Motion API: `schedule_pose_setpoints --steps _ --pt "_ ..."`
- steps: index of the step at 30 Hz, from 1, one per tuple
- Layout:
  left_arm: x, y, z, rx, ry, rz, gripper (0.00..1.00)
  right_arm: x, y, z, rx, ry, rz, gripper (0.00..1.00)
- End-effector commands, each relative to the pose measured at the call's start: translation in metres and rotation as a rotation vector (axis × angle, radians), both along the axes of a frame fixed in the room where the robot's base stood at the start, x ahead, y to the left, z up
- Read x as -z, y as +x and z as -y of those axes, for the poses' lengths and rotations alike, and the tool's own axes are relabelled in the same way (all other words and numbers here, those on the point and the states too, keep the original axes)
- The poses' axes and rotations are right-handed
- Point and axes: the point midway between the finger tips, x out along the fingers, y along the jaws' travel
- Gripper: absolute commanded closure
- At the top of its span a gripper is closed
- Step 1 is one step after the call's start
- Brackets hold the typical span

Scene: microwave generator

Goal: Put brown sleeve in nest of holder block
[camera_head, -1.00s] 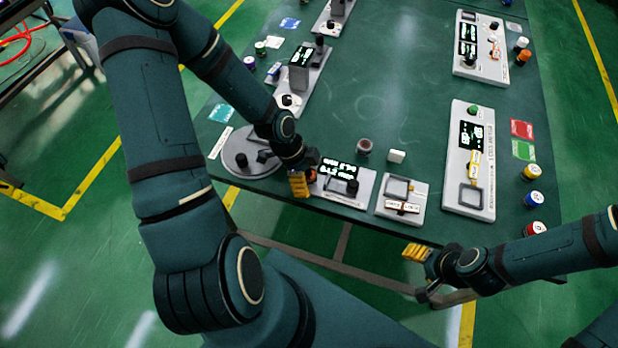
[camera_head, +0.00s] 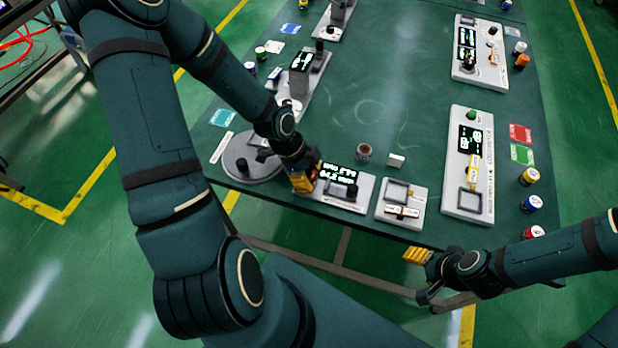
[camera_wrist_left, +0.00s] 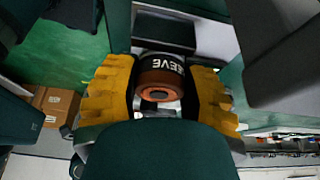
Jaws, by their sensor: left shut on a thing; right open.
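The brown sleeve (camera_wrist_left: 160,75), with a dark band lettered in white, sits between the yellow fingers of my left gripper (camera_wrist_left: 164,95) in the left wrist view. In the head view my left gripper (camera_head: 303,181) is shut on it over the left end of a grey unit with a lit display (camera_head: 345,178), near the table's front edge. The fingers and arm mostly hide the sleeve there. I cannot tell for sure which part is the holder block or its nest. My right gripper (camera_head: 418,276) is open and empty, off the front edge.
A round grey plate (camera_head: 232,168) with a black knob lies left of the gripper. A brown ring-like piece (camera_head: 364,150) and a small white block (camera_head: 396,160) stand behind the display unit. A grey panel (camera_head: 414,218) lies to its right. The table's middle is clear.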

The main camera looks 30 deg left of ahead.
Motion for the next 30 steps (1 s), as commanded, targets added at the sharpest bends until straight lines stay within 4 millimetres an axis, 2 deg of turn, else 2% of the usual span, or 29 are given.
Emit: schedule_pose_setpoints --steps 1,6,12,21,30 --pt "-0.014 0.0 -0.001 -0.003 0.002 0.003 0.97 -0.006 0.001 0.0 0.002 0.0 0.002 0.39" --pt "-0.047 0.0 -0.001 -0.002 0.002 0.002 0.97 -0.017 0.005 0.001 0.008 -0.002 0.011 0.39" --pt "-0.072 0.0 -0.001 -0.001 0.001 0.0 0.97 -0.024 0.008 0.001 0.013 -0.004 0.018 0.39" --pt "-0.077 0.002 0.004 -0.015 0.0 -0.001 0.97 -0.025 0.008 0.002 0.015 -0.004 0.019 0.39" --pt "-0.08 0.018 0.03 -0.17 0.002 0.002 0.97 -0.023 0.007 0.001 0.013 -0.004 0.017 0.39"
